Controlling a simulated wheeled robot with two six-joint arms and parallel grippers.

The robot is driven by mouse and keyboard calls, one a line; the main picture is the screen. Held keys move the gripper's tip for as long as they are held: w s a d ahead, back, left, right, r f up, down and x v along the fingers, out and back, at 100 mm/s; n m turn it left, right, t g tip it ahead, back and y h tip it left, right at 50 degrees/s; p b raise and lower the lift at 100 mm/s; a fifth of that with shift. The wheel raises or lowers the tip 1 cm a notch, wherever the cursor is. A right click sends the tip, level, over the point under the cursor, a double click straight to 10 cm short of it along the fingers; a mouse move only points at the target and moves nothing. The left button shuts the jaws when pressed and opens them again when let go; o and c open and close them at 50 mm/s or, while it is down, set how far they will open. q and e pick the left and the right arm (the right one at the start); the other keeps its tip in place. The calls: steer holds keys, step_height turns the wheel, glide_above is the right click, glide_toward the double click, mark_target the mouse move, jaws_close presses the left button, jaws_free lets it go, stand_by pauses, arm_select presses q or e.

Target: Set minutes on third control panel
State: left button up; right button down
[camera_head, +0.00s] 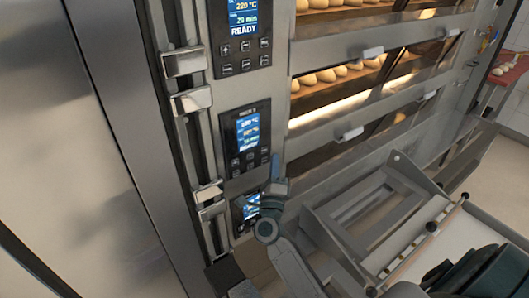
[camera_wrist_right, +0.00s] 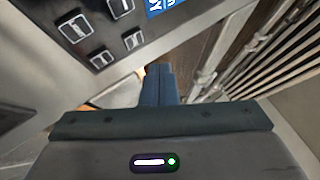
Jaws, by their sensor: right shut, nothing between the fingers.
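Three control panels with blue screens and dark buttons run down the oven's steel front. The top panel (camera_head: 240,35) reads 220 °C, 20 min and READY. The middle panel (camera_head: 237,150) shows smaller, hard-to-read text. The lowest panel (camera_head: 239,213) is partly hidden behind my right arm. My right gripper (camera_head: 276,160) is shut and empty, just right of the lower panels. In the right wrist view its closed fingers (camera_wrist_right: 158,70) are near a panel's buttons (camera_wrist_right: 101,58), with a corner of blue screen (camera_wrist_right: 160,6) above. I cannot tell whether they touch anything.
Lit oven decks with loaves (camera_head: 335,72) lie right of the panels, with door handles (camera_head: 351,133) along their fronts. Metal latches (camera_head: 183,62) stand left of the panels. A grey metal frame (camera_head: 350,215) fills the lower right.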

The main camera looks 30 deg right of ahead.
mark_target(264, 149)
steer(key=shift+w+a, duration=0.15)
steer(key=shift+w, duration=1)
steer(key=shift+w, duration=0.15)
stand_by(1.1)
steer(key=shift+w, duration=0.3)
steer(key=shift+w+r, duration=0.1)
steer(key=shift+w, duration=0.2)
stand_by(0.8)
steer(key=shift+s, duration=0.75)
steer(key=shift+w, duration=0.1)
steer(key=shift+w, duration=0.35)
